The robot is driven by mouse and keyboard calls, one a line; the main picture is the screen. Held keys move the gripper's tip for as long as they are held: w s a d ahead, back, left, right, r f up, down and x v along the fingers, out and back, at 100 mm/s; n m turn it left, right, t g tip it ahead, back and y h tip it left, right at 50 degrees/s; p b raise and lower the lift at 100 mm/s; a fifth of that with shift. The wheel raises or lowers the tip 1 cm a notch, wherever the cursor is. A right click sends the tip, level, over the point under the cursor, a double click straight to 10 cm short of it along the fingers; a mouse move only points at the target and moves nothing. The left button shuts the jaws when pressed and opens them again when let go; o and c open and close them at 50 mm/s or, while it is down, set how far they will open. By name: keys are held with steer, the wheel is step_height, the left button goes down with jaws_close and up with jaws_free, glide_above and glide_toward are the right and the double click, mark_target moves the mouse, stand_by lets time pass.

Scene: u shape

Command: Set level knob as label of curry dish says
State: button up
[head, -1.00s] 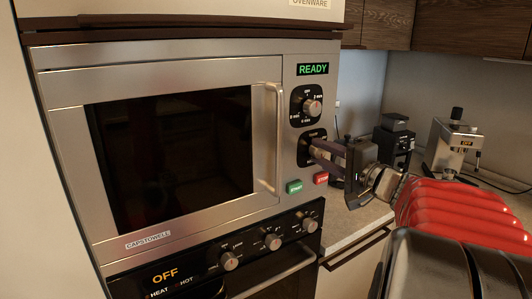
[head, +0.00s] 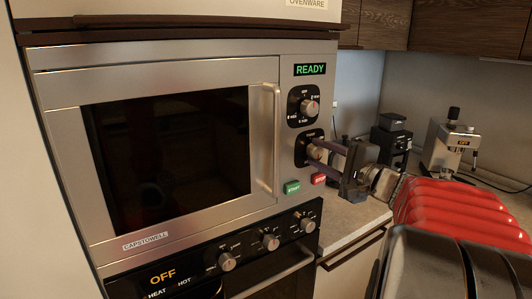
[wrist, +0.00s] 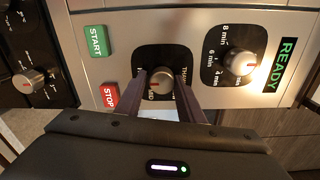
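The level knob (head: 319,150) is the lower round knob on the microwave's (head: 60,75) right-hand panel, on a black plate. In the wrist view the same knob (wrist: 161,86) has a small red pointer mark; the lettering around it is partly hidden by my fingers. My gripper (head: 312,151) is at this knob, one finger on each side of it. In the wrist view my gripper (wrist: 162,77) has its fingers apart, with slight gaps beside the knob. The curry dish and its label are not in view.
A timer knob (head: 309,108) sits above, under a green READY display (head: 311,70). Green START (head: 292,187) and red STOP (head: 318,179) buttons are close below. A vertical door handle (head: 268,140) stands left. Oven knobs (head: 270,242) are lower. A coffee machine (head: 450,140) stands right.

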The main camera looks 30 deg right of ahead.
steer(key=o, duration=0.3)
steer(key=shift+r, duration=0.1)
steer(key=shift+o, duration=0.2)
steer(key=s, duration=1.3)
steer(key=shift+s, duration=0.4)
steer(key=shift+r, duration=0.1)
